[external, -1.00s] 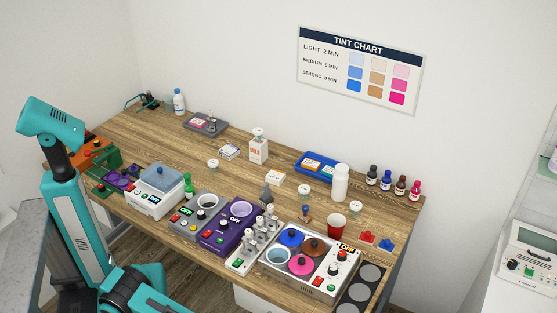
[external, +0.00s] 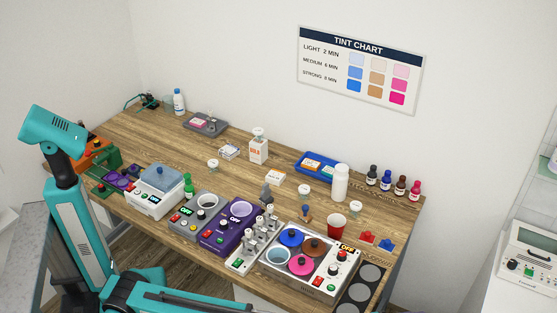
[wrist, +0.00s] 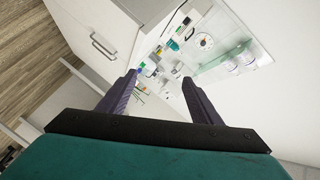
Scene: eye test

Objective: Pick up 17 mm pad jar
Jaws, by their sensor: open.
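Several small pale jars stand on the wooden bench in the external view: one left of centre (external: 213,163), one near the blue tray (external: 304,190) and one on the right (external: 356,207). Their labels are too small to read, so I cannot tell which, if any, is the 17 mm pad jar. My gripper (wrist: 158,76) shows in the wrist view with its two dark fingers apart and nothing between them. Beyond the fingers, a glass-fronted cabinet (wrist: 225,62) and small bottles and containers (wrist: 172,62) appear, too small to identify.
The wooden bench (external: 150,133) carries several devices along its front, including a purple unit (external: 222,238) and a panel with coloured lids. A white bottle (external: 340,183) and a red cup (external: 336,226) stand at right. The wrist view shows a white cabinet with a handle (wrist: 103,46).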

